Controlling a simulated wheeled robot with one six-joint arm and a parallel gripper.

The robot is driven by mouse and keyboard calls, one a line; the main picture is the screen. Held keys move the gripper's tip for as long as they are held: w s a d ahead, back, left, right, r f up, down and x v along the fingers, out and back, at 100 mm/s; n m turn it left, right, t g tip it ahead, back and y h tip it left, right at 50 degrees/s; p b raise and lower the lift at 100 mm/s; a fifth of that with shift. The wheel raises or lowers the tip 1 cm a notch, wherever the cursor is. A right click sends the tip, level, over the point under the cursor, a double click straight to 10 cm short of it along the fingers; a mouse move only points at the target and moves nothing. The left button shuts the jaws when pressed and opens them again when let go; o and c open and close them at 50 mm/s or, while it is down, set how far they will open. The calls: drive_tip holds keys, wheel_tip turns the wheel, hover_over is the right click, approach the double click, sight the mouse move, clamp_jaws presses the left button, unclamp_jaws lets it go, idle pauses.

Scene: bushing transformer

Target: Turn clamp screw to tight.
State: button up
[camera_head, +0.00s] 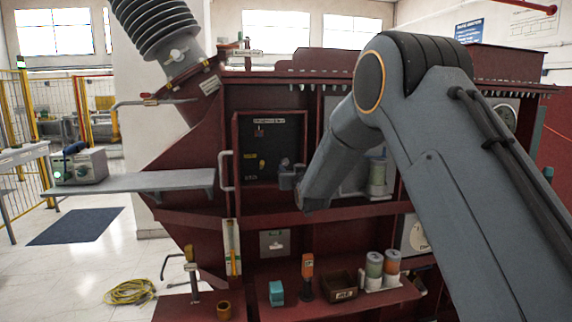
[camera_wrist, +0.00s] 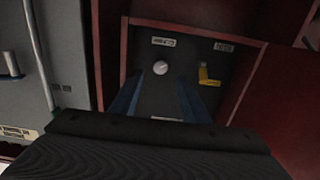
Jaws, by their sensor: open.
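In the wrist view a dark recessed panel (camera_wrist: 222,112) with a red frame holds a round pale knob or screw head (camera_wrist: 160,68) and a yellow lever-like handle (camera_wrist: 208,77). Two small labels sit above them, too blurred to read, so I cannot tell for sure which part is the clamp screw. My gripper (camera_wrist: 168,84) points at the panel, its two blue fingers apart and empty. The round head shows just beyond and between the fingertips; contact cannot be made out. In the head view the open panel box (camera_head: 283,132) is partly behind my arm, and my gripper's fingers cannot be made out.
A grey shelf (camera_head: 150,181) juts out left with a boxed instrument (camera_head: 82,167) on it. A lower red ledge carries a teal block (camera_head: 276,292), an orange-topped tool (camera_head: 307,270), a dark bin (camera_head: 339,285) and canisters (camera_head: 373,266). A ribbed bushing (camera_head: 160,35) leans above.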

sight(285, 162)
drive_tip(key=shift+p+x, duration=1.25)
drive_tip(key=shift+x, duration=2.65)
drive_tip(key=shift+c, duration=0.4)
drive_tip(key=c, duration=0.9)
drive_tip(key=shift+c, duration=0.2)
